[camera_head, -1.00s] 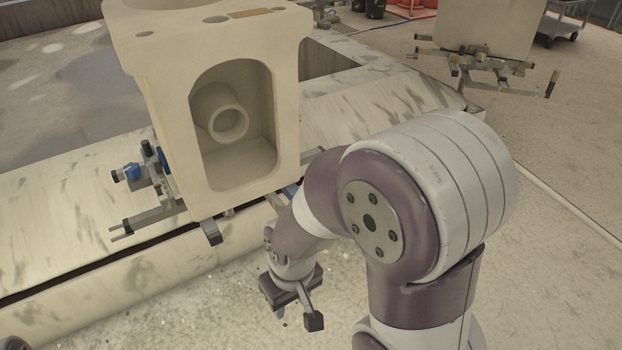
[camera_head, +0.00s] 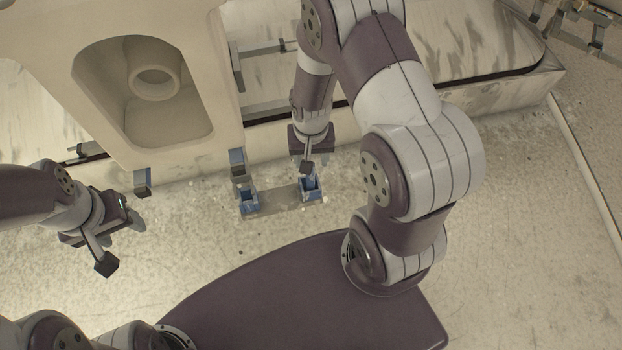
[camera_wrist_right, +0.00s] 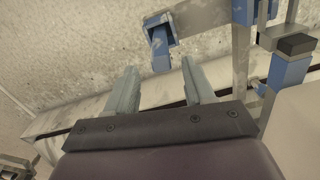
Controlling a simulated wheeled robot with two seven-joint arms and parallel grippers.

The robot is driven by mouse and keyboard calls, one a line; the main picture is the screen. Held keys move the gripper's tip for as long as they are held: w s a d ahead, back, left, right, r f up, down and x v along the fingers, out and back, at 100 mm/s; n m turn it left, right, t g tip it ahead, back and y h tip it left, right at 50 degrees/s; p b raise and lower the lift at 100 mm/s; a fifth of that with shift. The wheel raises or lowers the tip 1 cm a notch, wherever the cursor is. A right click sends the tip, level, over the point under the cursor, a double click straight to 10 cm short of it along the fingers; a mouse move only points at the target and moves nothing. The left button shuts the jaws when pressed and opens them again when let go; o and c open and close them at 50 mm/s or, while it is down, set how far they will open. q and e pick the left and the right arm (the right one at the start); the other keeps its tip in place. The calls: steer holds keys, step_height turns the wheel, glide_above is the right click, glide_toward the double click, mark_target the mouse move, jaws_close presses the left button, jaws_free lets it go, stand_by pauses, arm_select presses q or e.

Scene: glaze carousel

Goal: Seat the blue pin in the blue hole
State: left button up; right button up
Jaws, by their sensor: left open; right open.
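In the head view two blue open-topped box pieces show below the kiln-coloured block: a left one (camera_head: 248,203) and a right one (camera_head: 313,188), at the two ends of a grey plate (camera_head: 280,203). I cannot tell a separate blue pin from the blue hole. My right gripper (camera_head: 307,167) points down at the right box and partly covers it. In the right wrist view its fingers (camera_wrist_right: 159,67) are open, and a blue square-mouthed piece (camera_wrist_right: 160,47) lies beyond and between the tips, apparently not gripped. My left gripper (camera_head: 120,238) is open and empty at the left, well away from the boxes.
The large cream block (camera_head: 205,100) with a recessed opening stands at upper left on the pale ledge (camera_head: 468,45). Metal fixture bars (camera_head: 268,48) stick out beside it. Floor in front is clear.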

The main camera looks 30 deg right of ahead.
mark_target(310, 179)
step_height(310, 179, down, 2)
steer(key=shift+s+a+f+b, duration=0.1)
steer(key=shift+a+f+b, duration=0.05)
steer(key=shift+f+b, duration=0.4)
step_height(310, 179, down, 5)
steer(key=shift+s+a+r+b, duration=0.1)
steer(key=shift+r+b, duration=0.05)
steer(key=shift+b, duration=0.9)
arm_select(q)
step_height(310, 179, down, 4)
steer(key=shift+a+r, duration=0.1)
arm_select(e)
steer(key=shift+r, duration=0.1)
steer(key=shift+c, duration=1)
jaws_close()
